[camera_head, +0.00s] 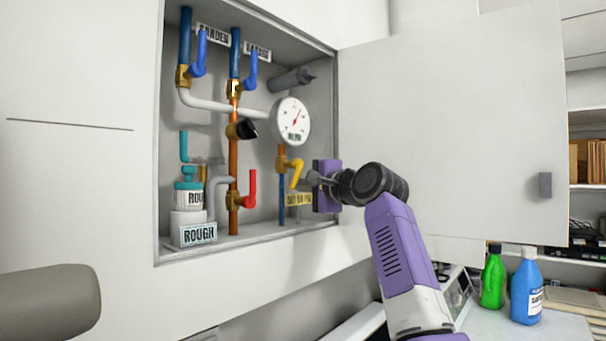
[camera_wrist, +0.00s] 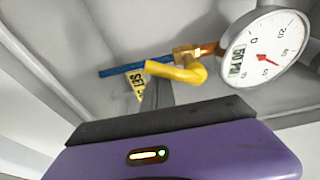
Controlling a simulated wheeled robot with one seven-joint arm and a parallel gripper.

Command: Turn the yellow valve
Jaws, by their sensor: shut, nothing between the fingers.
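The yellow valve handle (camera_head: 297,172) sits on a brass fitting above a blue pipe inside the open wall cabinet, under the round gauge. It also shows in the wrist view (camera_wrist: 178,72) as a bent yellow lever, with part of its near end close to my gripper's tips. My gripper (camera_head: 310,179) is shut and empty, just right of the yellow handle. Whether it touches the handle cannot be told. In the wrist view its purple body fills the bottom, and the grey fingers are mostly hidden behind the dark edge.
The gauge (camera_head: 291,121) hangs above the yellow valve. A red handle (camera_head: 251,188), blue handles (camera_head: 200,53) and a black knob (camera_head: 243,130) are on nearby pipes. A yellow label (camera_head: 299,199) sits below. The cabinet door (camera_head: 450,120) stands open at right.

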